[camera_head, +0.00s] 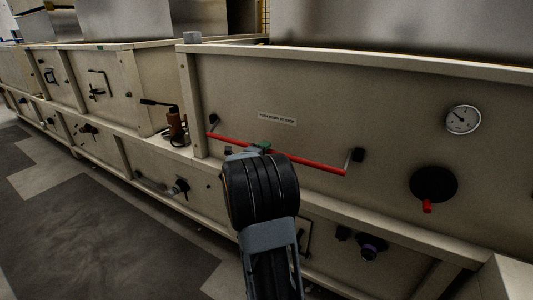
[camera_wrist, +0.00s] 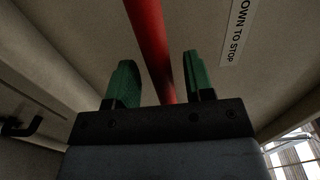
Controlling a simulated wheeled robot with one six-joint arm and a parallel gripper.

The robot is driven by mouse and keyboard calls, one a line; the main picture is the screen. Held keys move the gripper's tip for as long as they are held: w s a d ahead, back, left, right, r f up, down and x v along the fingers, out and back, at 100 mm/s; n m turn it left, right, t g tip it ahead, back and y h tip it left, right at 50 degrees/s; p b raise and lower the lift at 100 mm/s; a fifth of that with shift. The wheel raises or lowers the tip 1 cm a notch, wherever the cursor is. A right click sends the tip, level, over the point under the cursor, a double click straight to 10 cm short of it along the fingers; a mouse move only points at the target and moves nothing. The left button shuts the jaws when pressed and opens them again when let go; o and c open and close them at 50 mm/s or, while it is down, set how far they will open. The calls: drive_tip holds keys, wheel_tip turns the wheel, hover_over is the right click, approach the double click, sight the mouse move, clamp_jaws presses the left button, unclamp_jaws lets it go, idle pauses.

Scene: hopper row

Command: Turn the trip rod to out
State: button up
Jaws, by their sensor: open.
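The trip rod is a long red bar (camera_head: 320,165) on the front of the beige cabinet, held at each end by a dark bracket. In the wrist view the red rod (camera_wrist: 150,40) runs between the two green fingers. My gripper (camera_head: 262,147) is at the middle of the rod in the head view, with its green fingertips at the bar. In the wrist view my gripper (camera_wrist: 158,75) is open, one finger on each side of the rod with gaps showing. My wrist hides part of the panel below the rod.
To the right are a gauge (camera_head: 463,120) and a black knob with a red handle (camera_head: 432,185). A brown lever unit (camera_head: 177,127) stands left. Open floor (camera_head: 85,220) lies lower left.

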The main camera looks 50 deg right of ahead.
drive_tip(key=shift+w+d, duration=0.15)
drive_tip(key=shift+d, duration=0.5)
clamp_jaws()
